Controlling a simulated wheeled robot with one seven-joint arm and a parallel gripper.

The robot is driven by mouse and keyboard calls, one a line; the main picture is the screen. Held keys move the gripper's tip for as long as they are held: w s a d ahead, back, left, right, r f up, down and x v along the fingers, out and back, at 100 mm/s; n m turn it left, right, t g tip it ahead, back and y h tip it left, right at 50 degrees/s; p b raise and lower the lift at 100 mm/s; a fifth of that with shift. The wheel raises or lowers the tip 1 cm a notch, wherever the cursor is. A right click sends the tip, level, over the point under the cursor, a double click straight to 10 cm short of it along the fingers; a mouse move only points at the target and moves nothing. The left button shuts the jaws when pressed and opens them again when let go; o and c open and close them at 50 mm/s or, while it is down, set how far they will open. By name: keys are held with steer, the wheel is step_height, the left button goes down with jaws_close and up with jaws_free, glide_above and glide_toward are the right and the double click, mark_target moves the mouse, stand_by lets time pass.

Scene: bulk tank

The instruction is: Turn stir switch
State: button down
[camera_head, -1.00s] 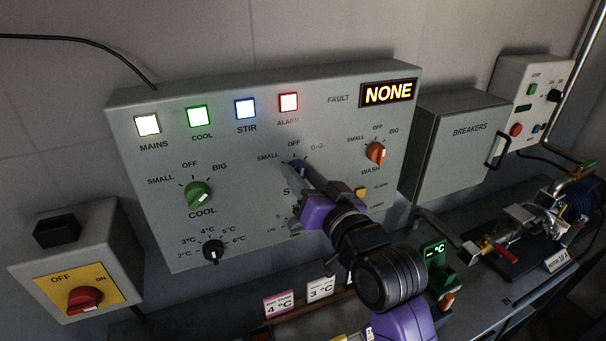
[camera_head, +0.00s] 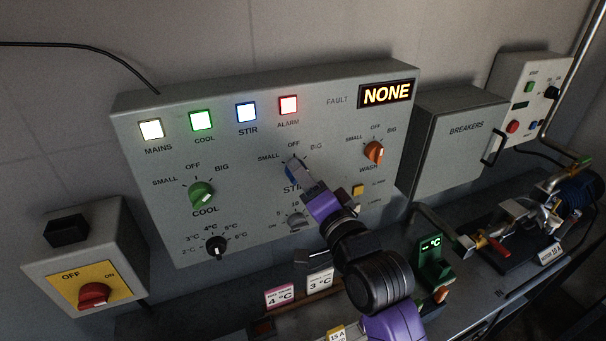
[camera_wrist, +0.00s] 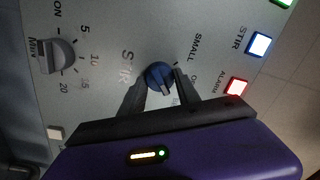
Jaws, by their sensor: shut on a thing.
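The stir switch is a blue rotary knob (camera_wrist: 159,75) on the grey control panel (camera_head: 260,215), with SMALL, OFF and BIG printed around it. In the head view the blue knob (camera_head: 292,170) shows just past my gripper's tip, partly hidden by it. My gripper (camera_wrist: 160,88) is shut on the blue knob, one dark finger on each side. The purple wrist reaches up from the lower right in the head view. The blue STIR lamp (camera_head: 246,112) is lit. Which mark the knob points to is hard to tell.
A green COOL knob (camera_head: 201,194) is to the left and an orange WASH knob (camera_head: 374,152) to the right. A grey timer knob (camera_wrist: 60,55) is below the stir switch. The fault display (camera_head: 387,93) reads NONE. A breaker box (camera_head: 455,150) stands at right.

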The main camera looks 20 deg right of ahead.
stand_by(0.5)
steer(key=c, duration=0.9)
jaws_free()
steer(key=shift+s, duration=0.1)
steer(key=s+b, duration=0.1)
steer(key=s, duration=0.6)
steer(key=shift+s+d+f+b, duration=0.2)
steer(key=shift+s+b, duration=0.1)
steer(key=shift+b, duration=0.05)
